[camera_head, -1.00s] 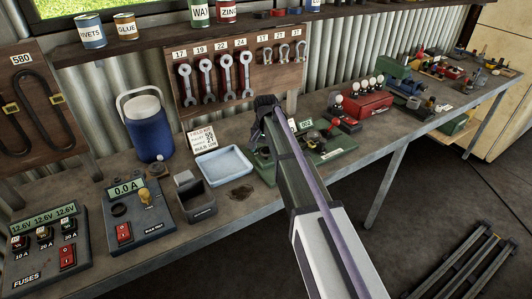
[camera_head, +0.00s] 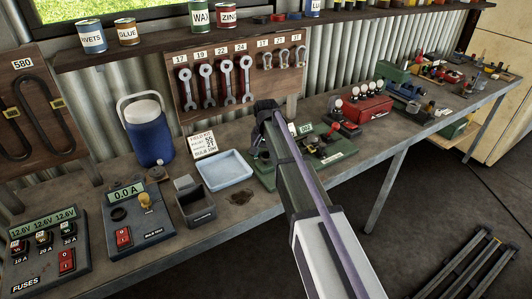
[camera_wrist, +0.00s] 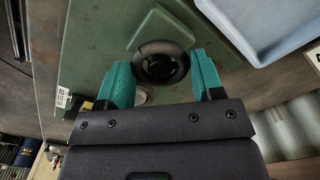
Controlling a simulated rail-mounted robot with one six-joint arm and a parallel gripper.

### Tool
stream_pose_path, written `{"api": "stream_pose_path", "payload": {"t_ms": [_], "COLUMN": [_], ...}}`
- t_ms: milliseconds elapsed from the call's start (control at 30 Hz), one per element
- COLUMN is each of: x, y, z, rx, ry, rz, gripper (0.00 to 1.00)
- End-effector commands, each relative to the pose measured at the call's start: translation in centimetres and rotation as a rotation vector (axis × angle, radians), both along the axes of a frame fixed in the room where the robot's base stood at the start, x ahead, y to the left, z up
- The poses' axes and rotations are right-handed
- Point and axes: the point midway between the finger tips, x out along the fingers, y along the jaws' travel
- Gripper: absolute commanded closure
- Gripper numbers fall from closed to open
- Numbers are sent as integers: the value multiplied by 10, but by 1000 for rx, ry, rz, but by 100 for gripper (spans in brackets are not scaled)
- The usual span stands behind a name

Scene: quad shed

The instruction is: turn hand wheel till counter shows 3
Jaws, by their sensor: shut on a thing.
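A green box (camera_head: 263,176) stands on the bench, mostly behind my arm in the head view. Its top fills much of the wrist view (camera_wrist: 85,45). In the wrist view, a dark round part, seemingly the hand wheel (camera_wrist: 161,66), sits between the two teal fingers of my gripper (camera_wrist: 161,72). The gripper is shut on it. In the head view my arm hides the wheel and the fingertips. A small counter plate (camera_head: 305,128) shows just right of my arm; it seems to read 002, but the digits are tiny.
A pale blue tray (camera_head: 225,168) lies left of the green box, with a dark open bin (camera_head: 196,205) beside it. A blue jug (camera_head: 149,133) stands behind. A wrench board (camera_head: 215,84) is at the back.

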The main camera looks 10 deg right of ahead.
Motion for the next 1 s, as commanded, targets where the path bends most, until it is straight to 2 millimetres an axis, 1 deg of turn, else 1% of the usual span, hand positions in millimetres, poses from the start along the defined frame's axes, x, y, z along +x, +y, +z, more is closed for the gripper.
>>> {"api": "stream_pose_path", "payload": {"t_ms": [167, 700, 1000], "x": [0, 0, 0], "y": [0, 0, 0], "z": [0, 0, 0], "rx": [0, 0, 0], "ry": [0, 0, 0], "rz": [114, 577, 738], "gripper": [63, 63, 63]}}
